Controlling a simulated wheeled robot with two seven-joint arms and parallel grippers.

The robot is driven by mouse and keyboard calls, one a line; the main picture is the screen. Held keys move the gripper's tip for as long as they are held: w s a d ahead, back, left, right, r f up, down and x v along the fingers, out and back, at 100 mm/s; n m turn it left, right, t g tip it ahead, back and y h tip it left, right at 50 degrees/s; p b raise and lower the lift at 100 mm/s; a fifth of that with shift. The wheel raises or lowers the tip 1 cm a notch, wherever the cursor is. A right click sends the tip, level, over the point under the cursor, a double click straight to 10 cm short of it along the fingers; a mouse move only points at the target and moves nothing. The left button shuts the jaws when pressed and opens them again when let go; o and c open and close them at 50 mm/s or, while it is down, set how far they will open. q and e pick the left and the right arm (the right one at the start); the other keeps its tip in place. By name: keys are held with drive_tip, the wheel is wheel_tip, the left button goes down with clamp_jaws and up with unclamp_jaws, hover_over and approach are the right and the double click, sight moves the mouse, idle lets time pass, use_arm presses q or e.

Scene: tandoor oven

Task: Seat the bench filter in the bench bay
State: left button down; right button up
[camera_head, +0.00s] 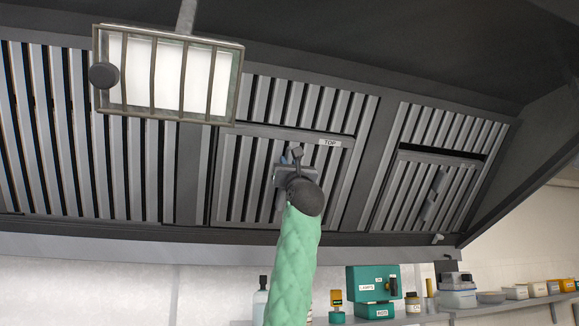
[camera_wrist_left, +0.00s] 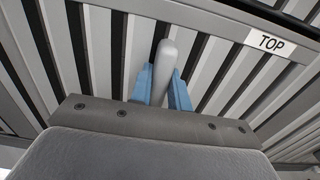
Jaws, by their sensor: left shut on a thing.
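The filter (camera_head: 243,180), a grey slatted panel with a white TOP label (camera_head: 330,142), stands in the middle bay of the hood, below a row of upper slats. Its label also shows in the left wrist view (camera_wrist_left: 270,42). My left gripper (camera_head: 291,160) is in front of the panel. In the left wrist view, its blue fingers (camera_wrist_left: 162,92) are shut on the filter's pale handle (camera_wrist_left: 166,58). My arm hides part of the panel's lower middle. I cannot tell whether the panel's edges are fully inside the bay frame. My right gripper is not in view.
A caged lamp (camera_head: 170,75) hangs at upper left, in front of the hood. Another slatted panel (camera_head: 415,195) is in the right bay, with a dark gap above it. A shelf below holds a green box (camera_head: 372,284), bottles and tubs.

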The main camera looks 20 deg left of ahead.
use_arm(q)
drive_tip(key=shift+r, duration=0.1)
idle(0.7)
drive_tip(key=shift+w+a+r, duration=0.15)
drive_tip(key=shift+r, duration=0.1)
idle(0.5)
drive_tip(key=shift+w+r, duration=0.15)
drive_tip(key=shift+a, duration=0.1)
idle(0.4)
drive_tip(key=shift+w+a+f, duration=0.2)
drive_tip(key=shift+w+f, duration=0.1)
drive_tip(key=shift+f, duration=0.1)
idle(0.5)
drive_tip(key=shift+w+a+f+b, duration=0.25)
drive_tip(key=shift+w+f+b, duration=0.1)
drive_tip(key=shift+f, duration=0.1)
idle(0.5)
